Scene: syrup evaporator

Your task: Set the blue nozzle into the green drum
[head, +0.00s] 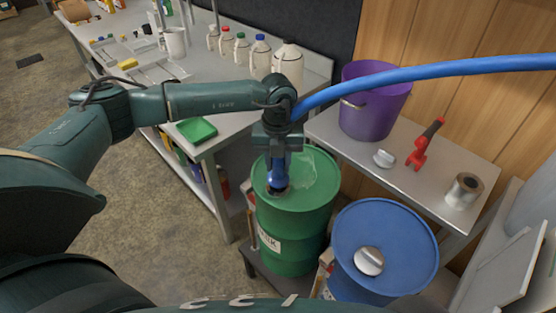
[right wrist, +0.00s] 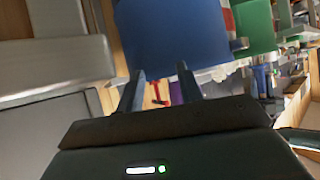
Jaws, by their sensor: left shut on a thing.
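The green drum (head: 295,225) stands upright on a low dark stand, with a dark opening in its lid toward the front left. My left gripper (head: 279,158) points down over the lid and is shut on the blue nozzle (head: 278,177). The nozzle points down and its lower end is at the opening; how deep it sits there I cannot tell. A thick blue hose (head: 420,72) runs from the gripper to the upper right. In the right wrist view my right gripper (right wrist: 163,76) is open and empty, with the green drum (right wrist: 254,26) beyond.
A blue drum (head: 385,245) with a silver cap on its lid stands to the right, close to the green one. A workbench (head: 225,75) with bottles stands behind left.

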